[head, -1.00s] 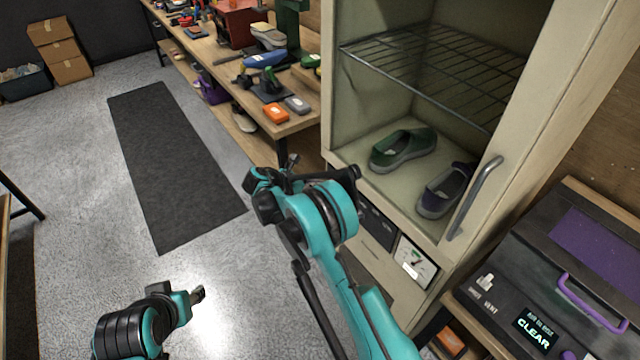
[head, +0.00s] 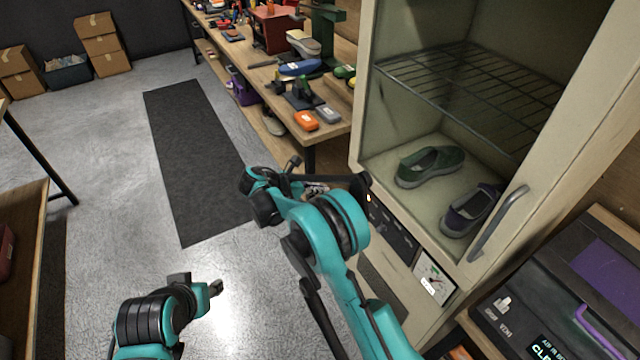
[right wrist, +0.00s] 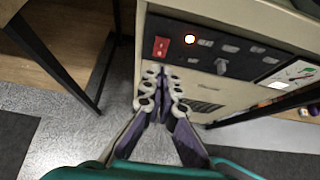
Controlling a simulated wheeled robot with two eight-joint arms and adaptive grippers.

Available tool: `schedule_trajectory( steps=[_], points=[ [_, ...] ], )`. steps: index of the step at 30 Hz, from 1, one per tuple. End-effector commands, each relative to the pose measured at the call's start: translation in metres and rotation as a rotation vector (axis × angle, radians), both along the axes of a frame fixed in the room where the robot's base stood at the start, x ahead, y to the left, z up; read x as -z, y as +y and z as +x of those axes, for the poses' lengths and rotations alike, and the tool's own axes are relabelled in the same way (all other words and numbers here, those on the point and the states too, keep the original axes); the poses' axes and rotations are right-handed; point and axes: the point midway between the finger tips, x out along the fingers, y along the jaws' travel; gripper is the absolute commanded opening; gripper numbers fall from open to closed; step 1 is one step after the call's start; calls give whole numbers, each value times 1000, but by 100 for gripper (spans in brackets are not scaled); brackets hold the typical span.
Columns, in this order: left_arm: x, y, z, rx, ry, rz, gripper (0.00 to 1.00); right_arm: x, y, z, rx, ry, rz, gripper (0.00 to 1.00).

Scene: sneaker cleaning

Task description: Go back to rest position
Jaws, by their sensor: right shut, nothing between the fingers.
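My right arm reaches up from the bottom of the head view and bends in front of the cabinet's lower left corner; its links partly hide the hand there. In the right wrist view my right gripper (right wrist: 162,76) is shut and empty, its fingers together. Its fingers appear in front of the cabinet's lower front, beside the control panel (right wrist: 225,50). My left gripper (head: 215,287) is low over the open floor in the head view, small and dark, and I cannot tell whether it is open.
The cabinet (head: 362,110) holds a green shoe (head: 430,166) and a purple shoe (head: 472,210) under a wire rack (head: 470,95). A cluttered workbench (head: 335,128) stands behind. A dark machine (head: 560,290) is at the lower right. A black mat (head: 195,165) lies on clear floor.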

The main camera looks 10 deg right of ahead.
Motion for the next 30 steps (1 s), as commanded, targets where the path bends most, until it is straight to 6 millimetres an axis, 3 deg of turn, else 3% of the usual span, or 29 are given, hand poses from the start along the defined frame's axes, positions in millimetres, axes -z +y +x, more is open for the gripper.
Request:
schedule_trajectory(
  steps=[8,14,21,30],
  points=[
    [0,0,0,0,0,0,40,-5,-3,-1,8,-13,14,0],
    [0,0,0,0,0,0,40,-46,-23,-22,94,-136,173,0],
    [0,0,0,0,0,0,40,-104,-52,-84,311,-375,490,0],
    [0,0,0,0,0,0,40,-141,-68,-187,669,-659,883,0]
  ],
)
